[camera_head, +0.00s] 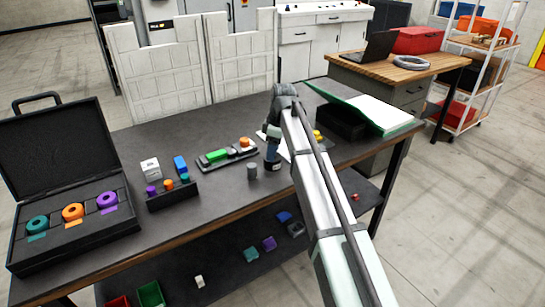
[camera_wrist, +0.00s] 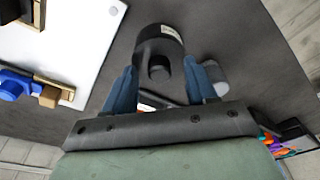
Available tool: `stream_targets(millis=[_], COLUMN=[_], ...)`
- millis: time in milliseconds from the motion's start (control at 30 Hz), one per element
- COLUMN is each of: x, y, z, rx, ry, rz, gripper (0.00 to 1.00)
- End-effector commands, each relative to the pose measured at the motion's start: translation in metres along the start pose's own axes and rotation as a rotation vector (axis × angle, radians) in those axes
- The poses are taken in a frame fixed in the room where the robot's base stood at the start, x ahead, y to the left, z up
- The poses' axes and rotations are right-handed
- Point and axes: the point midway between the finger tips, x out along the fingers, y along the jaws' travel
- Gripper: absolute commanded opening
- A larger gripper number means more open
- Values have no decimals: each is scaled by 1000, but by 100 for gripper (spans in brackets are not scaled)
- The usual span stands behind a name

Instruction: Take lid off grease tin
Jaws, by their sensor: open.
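The grease tin (camera_wrist: 160,45) is a dark upright cylinder with a white label on its side and a round knob (camera_wrist: 158,68) on its lid. In the wrist view it is at the top centre, just ahead of and between my fingers. My gripper (camera_wrist: 160,64) is open, with one blue finger on each side of the knob; I cannot tell whether either finger touches the lid. In the head view my gripper (camera_head: 273,142) points down over the tin (camera_head: 272,164), hiding its top. The lid appears to be on the tin.
A small grey cylinder (camera_head: 252,172) stands close left of the tin. A tray with a green block (camera_head: 216,156), a black rack (camera_head: 172,196) and an open black case (camera_head: 75,237) are further left. A green-edged white binder (camera_head: 375,108) lies right, beyond my arm.

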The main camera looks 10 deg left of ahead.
Motion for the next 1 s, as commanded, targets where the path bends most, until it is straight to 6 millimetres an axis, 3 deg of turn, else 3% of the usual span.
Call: stream_targets(millis=[67,633,1000], x=[0,0,-7], y=[0,0,0], z=[0,0,-1], rx=[0,0,0], ry=[0,0,0], rz=[0,-1,-1], gripper=[55,0,0])
